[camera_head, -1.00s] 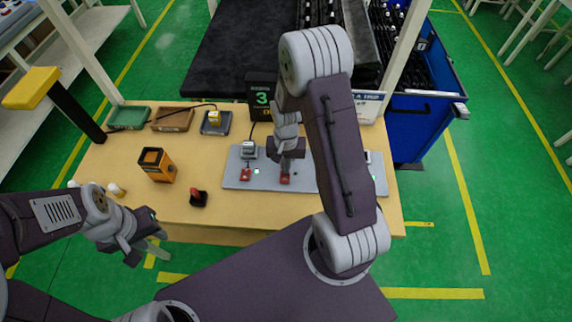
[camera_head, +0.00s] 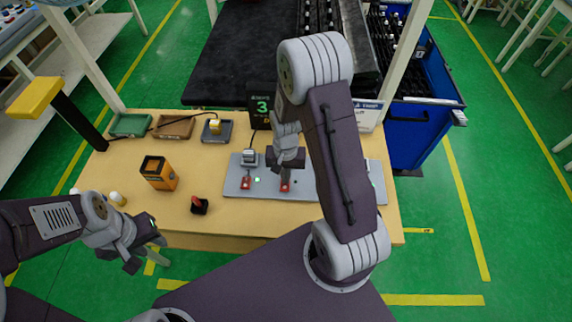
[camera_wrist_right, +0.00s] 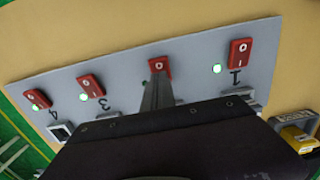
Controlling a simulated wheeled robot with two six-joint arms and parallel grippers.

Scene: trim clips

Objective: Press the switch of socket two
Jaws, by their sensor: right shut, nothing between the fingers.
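A grey socket panel (camera_head: 231,187) lies on the table; the wrist view shows it too (camera_wrist_right: 205,52), with numbers 1, 3 and 4 readable. Its red switches form a row. The switch of socket two (camera_wrist_right: 158,63) is between those of sockets one (camera_wrist_right: 240,52) and three (camera_wrist_right: 91,86). My right gripper (camera_wrist_right: 157,80) is shut and empty, its tips at the near edge of the socket two switch; I cannot tell whether they touch. My left gripper (camera_head: 146,254) looks open, off the table's front left.
An orange-black box (camera_head: 158,172), a red-black item (camera_head: 199,204) and small bottles stand left on the table. Trays (camera_head: 130,124) line the back left. A black display (camera_head: 261,101) reading 3 stands behind the panel. A blue cart (camera_head: 412,135) is at right.

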